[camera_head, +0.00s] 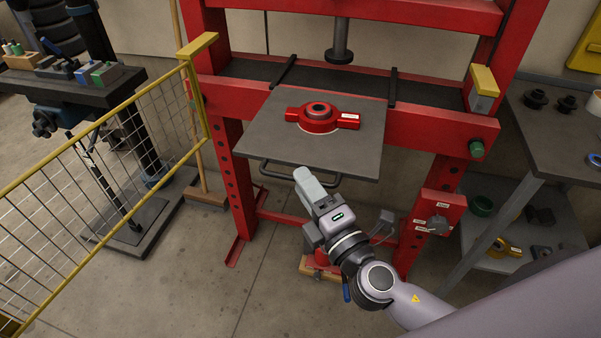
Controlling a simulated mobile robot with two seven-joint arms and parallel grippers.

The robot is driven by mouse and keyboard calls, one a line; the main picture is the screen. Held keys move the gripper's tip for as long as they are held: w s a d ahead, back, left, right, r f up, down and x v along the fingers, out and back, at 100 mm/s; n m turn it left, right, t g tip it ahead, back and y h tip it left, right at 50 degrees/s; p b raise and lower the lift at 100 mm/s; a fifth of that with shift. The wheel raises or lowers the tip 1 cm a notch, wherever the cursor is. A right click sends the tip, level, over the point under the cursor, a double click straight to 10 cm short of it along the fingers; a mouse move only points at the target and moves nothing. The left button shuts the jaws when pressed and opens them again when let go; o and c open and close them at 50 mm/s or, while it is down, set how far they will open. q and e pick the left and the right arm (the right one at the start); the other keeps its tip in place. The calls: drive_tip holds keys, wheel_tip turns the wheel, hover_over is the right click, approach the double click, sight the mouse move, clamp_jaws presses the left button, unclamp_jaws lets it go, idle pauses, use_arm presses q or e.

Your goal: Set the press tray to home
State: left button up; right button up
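The press tray (262,132) is a flat grey plate that juts out from the front of the red press frame (440,128). A dark bar handle (270,170) runs below the tray's front edge. My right gripper (304,174) is at the handle's middle and covers part of it. Its fingers look close together, but I cannot tell whether they grip or touch the bar. My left gripper is not in view.
The press ram (339,45) hangs above the tray's back. A red control box (440,212) with a knob and small labels is on the right leg. A yellow mesh fence (100,150) stands left. A shelf unit (545,130) stands right.

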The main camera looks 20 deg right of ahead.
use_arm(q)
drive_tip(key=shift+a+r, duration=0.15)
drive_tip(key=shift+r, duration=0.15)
use_arm(e)
drive_tip(key=shift+x, duration=1.1)
clamp_jaws()
drive_tip(key=shift+w, duration=0.1)
